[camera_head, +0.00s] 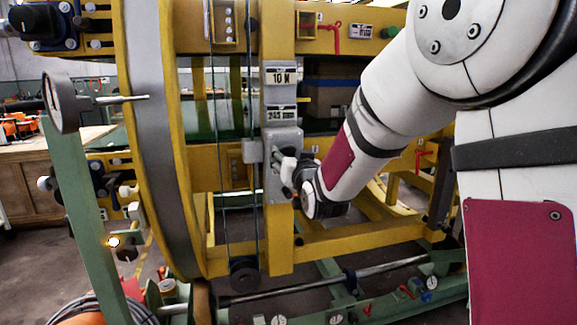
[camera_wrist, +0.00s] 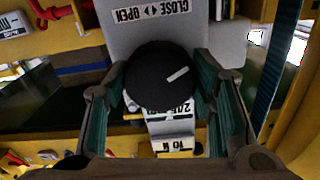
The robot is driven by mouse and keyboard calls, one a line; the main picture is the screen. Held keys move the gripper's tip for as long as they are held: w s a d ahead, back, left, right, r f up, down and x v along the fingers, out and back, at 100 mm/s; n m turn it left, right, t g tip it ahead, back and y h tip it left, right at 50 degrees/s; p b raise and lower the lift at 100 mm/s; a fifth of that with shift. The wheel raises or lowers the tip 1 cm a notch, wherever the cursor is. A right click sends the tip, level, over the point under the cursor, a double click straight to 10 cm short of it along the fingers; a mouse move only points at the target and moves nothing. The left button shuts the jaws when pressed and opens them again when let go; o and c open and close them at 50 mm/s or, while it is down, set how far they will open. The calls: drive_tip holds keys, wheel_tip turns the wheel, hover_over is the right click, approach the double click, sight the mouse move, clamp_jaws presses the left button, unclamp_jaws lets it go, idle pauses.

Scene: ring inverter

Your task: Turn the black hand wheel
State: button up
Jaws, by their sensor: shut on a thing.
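The black hand wheel (camera_wrist: 158,80) is a round black disc with a white line on its face, in the middle of the wrist view. The line slants up to the right. The wheel sits in front of a grey panel (camera_wrist: 140,35) with a "CLOSE / OPEN" label, upside down in this view. My gripper (camera_wrist: 162,92) is shut on the wheel, one teal-padded finger on each side. In the head view my gripper (camera_head: 287,170) is at the grey panel (camera_head: 283,142) on a yellow upright. The wheel is mostly hidden there by my fingers.
A large yellow and grey ring (camera_head: 165,150) stands left of the panel. Thin vertical cables (camera_head: 222,150) run close to the panel's left. A green post with a gauge (camera_head: 62,102) stands further left. Yellow beams (camera_head: 340,240) cross below my arm. Red handles (camera_head: 332,35) are above.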

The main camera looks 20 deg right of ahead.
drive_tip(key=m+b, duration=0.3)
drive_tip(key=shift+f+m, duration=0.1)
drive_tip(key=shift+m, duration=0.3)
drive_tip(key=shift+m+b, duration=1.85)
drive_tip(key=shift+m, duration=0.35)
drive_tip(key=o, duration=1.1)
drive_tip(key=shift+o, duration=0.2)
drive_tip(key=shift+s, duration=0.1)
